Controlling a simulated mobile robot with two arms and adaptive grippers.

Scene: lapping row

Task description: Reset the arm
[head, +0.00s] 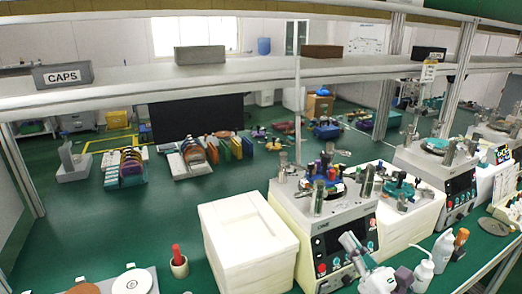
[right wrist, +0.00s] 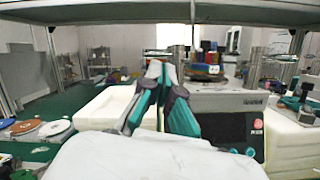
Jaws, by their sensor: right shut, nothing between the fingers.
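My right gripper (head: 348,240) is low in the head view, in front of the lapping machine (head: 345,225). In the right wrist view its teal, grey and white fingers (right wrist: 161,72) lean together at the tips. The gripper is shut and empty. The machine's front, with a dark panel and red buttons, shows right behind the fingers in the wrist view (right wrist: 222,128). My left gripper is not in view.
A white block (head: 245,235) stands left of the machine. White bottles (head: 433,260) stand right of my gripper. A red-handled tool sits in a cup (head: 179,266) at the front left. A shelf (head: 200,82) with a CAPS bin (head: 62,75) spans above the bench.

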